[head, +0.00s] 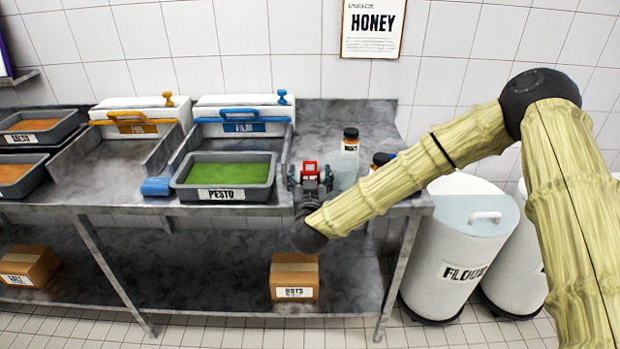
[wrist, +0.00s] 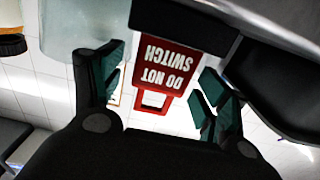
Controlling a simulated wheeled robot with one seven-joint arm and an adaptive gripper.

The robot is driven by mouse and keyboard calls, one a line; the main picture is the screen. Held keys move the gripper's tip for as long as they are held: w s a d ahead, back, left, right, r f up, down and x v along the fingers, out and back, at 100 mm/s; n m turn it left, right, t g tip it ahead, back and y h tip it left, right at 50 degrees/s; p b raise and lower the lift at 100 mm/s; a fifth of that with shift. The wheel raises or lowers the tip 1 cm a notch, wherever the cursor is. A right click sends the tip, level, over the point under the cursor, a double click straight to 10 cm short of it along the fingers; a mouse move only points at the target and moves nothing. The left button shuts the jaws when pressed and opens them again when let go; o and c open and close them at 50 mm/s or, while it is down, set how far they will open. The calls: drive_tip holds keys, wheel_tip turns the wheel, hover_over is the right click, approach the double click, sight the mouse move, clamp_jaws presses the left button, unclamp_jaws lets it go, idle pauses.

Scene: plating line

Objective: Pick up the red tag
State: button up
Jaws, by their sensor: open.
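The red tag (wrist: 165,65) shows in the wrist view with white "DO NOT SWITCH" lettering, upside down, and a red open loop at its near end. Its far end meets a dark grey edge; I cannot tell how it is attached. My gripper (wrist: 163,80) is open, with one green-padded finger on each side of the tag and visible gaps to it. In the head view the red tag (head: 310,171) shows small at my gripper (head: 310,179), above the counter's front, right of the pesto tray.
The pesto tray (head: 223,191) stands close on the left. A box (head: 294,276) sits on the lower shelf; white bins (head: 462,245) stand right.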

drive_tip(key=shift+w, duration=0.3)
drive_tip(key=shift+c, duration=0.2)
drive_tip(key=c, duration=1)
drive_tip(key=shift+r, duration=0.15)
